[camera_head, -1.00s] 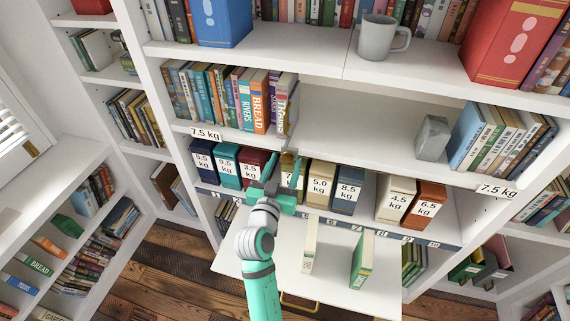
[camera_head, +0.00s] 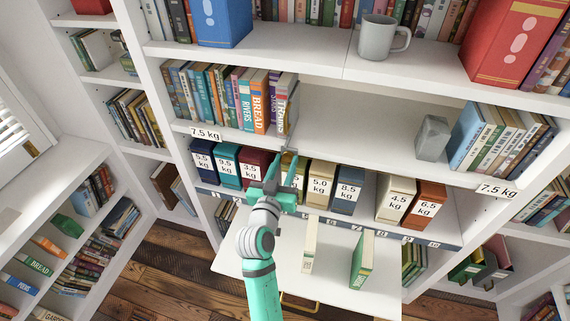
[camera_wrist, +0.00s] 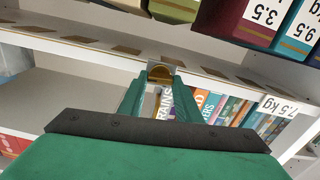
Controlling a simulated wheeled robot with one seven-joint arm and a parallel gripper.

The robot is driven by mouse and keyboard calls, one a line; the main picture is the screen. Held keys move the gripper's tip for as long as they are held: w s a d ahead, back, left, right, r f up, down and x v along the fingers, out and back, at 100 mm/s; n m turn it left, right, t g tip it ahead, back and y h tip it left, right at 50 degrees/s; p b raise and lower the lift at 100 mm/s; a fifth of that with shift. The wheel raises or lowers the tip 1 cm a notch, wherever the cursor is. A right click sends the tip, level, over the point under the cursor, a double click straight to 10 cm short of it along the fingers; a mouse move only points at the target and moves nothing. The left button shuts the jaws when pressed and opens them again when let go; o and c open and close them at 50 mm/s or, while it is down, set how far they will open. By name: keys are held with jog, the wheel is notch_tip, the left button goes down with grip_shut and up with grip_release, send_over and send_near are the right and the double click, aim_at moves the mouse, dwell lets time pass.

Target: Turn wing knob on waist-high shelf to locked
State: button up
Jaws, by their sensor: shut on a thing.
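In the wrist view a round brass-coloured knob (camera_wrist: 160,70) sits on a small pale plate at the shelf's front edge, between my fingertips. My gripper (camera_wrist: 160,78) is shut on it, with a green finger on each side. In the head view my gripper (camera_head: 283,158) reaches up to the front edge of the shelf board (camera_head: 345,161) above the row of weight-labelled boxes. The fingers hide the knob there. The knob's wings and any locked or unlocked marking are too small or hidden to read.
Labelled boxes (camera_head: 348,190) stand close below and behind my fingers. A row of books (camera_head: 258,100) stands just above, including the "TRAINS" book (camera_wrist: 164,103). A grey block (camera_head: 432,138) is to the right. A pale board (camera_head: 240,258) with two upright books extends below my arm.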

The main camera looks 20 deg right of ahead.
jog(key=n, duration=0.8)
jog(key=shift+a+f+n, duration=0.1)
jog(key=shift+n, duration=0.3)
jog(key=n, duration=0.4)
jog(key=shift+w, duration=0.1)
jog(key=shift+f+n, duration=0.1)
jog(key=shift+n, duration=1.8)
jog(key=o, duration=1)
jog(key=shift+o, duration=0.2)
jog(key=shift+a, duration=0.1)
